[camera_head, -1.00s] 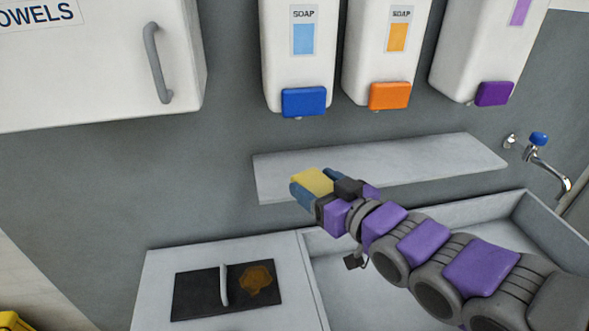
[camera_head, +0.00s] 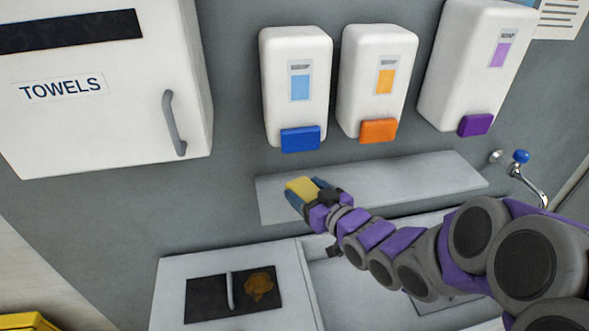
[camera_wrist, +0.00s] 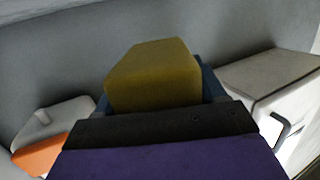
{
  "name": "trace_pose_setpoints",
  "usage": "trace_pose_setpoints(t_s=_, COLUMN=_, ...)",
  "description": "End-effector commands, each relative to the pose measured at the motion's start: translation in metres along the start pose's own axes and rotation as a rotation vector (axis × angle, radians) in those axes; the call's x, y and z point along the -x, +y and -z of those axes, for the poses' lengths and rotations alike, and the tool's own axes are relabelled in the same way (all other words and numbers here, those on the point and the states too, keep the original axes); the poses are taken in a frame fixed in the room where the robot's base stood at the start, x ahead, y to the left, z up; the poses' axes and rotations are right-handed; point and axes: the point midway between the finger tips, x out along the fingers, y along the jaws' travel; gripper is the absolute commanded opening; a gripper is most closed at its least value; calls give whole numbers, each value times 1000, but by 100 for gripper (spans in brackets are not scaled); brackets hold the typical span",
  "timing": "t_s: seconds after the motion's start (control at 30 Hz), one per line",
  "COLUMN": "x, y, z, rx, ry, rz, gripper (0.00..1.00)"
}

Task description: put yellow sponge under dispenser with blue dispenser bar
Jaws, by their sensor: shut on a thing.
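The yellow sponge (camera_head: 302,187) is held in my gripper (camera_head: 305,193), which is shut on it, at the left end of the shelf (camera_head: 400,187). The sponge also fills the middle of the wrist view (camera_wrist: 154,75), between the blue-grey fingers. The dispenser with the blue bar (camera_head: 300,139) hangs on the wall above the sponge, roughly in line with it in the picture. Its white body (camera_head: 295,95) carries a light blue label. Whether the sponge touches the shelf cannot be told.
Dispensers with an orange bar (camera_head: 378,130) and a purple bar (camera_head: 475,125) hang to the right. A towel cabinet (camera_head: 120,110) is at the left. Below are a counter with a stained black board (camera_head: 205,300) and a sink. A blue-topped tap (camera_head: 521,156) is at the right.

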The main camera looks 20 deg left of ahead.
Motion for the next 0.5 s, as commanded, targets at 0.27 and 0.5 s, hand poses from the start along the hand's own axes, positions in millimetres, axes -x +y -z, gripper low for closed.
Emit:
trace_pose_setpoints(t_s=0.27, x=-13, y=0, z=2, rx=6, ry=-3, rz=7, gripper=40)
trace_pose_setpoints(t_s=0.5, x=-51, y=16, z=6, rx=5, ry=-2, rz=7, gripper=40)
